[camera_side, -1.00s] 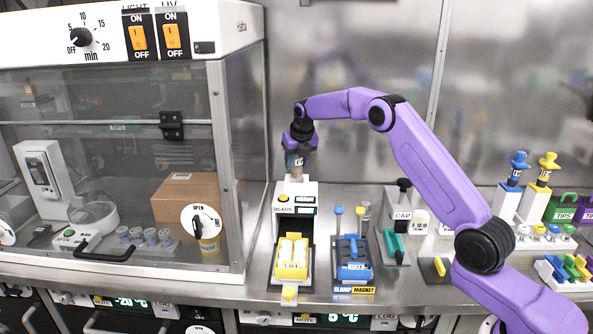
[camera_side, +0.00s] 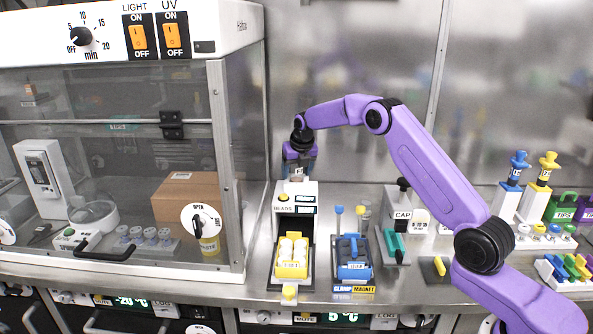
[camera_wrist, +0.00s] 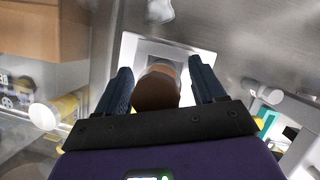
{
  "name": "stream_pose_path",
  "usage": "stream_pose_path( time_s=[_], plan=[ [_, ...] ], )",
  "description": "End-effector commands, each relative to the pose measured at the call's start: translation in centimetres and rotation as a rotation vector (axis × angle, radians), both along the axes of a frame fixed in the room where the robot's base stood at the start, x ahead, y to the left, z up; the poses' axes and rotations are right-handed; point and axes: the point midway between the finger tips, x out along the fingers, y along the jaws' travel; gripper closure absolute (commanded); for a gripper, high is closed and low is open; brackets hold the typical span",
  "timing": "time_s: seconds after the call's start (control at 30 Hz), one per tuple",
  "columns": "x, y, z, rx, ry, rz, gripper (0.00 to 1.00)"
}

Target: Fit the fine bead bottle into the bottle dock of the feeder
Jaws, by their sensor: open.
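The feeder (camera_side: 308,190), a white block marked BEADS with a yellow button, stands just right of the glass cabinet. The fine bead bottle (camera_side: 297,173) stands upright at the feeder's top, at the bottle dock. Its lower end and the dock are hidden, so I cannot tell how deep it sits. My gripper (camera_side: 299,170) is around the bottle from above. In the wrist view the brown bottle (camera_wrist: 156,90) is between the two dark jaws of my gripper (camera_wrist: 160,68), which stand open with a gap on each side. The feeder's pale top (camera_wrist: 131,50) shows beyond.
A yellow rack of white-capped tubes (camera_side: 291,268) sits in front of the feeder. A blue rack (camera_side: 353,270) stands to its right, then a CAP stand (camera_side: 402,215). The glass cabinet (camera_side: 240,150) is close on the left. Pipettes stand far right.

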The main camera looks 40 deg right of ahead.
Motion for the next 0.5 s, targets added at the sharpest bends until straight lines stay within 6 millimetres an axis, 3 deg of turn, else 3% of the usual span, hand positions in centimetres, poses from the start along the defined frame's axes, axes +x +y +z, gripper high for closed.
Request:
stream_pose_path(
  time_s=[0.23,0.5],
  plan=[
    [-0.6,0.3,2.2,0.000,-0.003,0.000,0.31],
    [-2.6,1.1,7.3,0.000,-0.004,0.001,0.31]
  ],
)
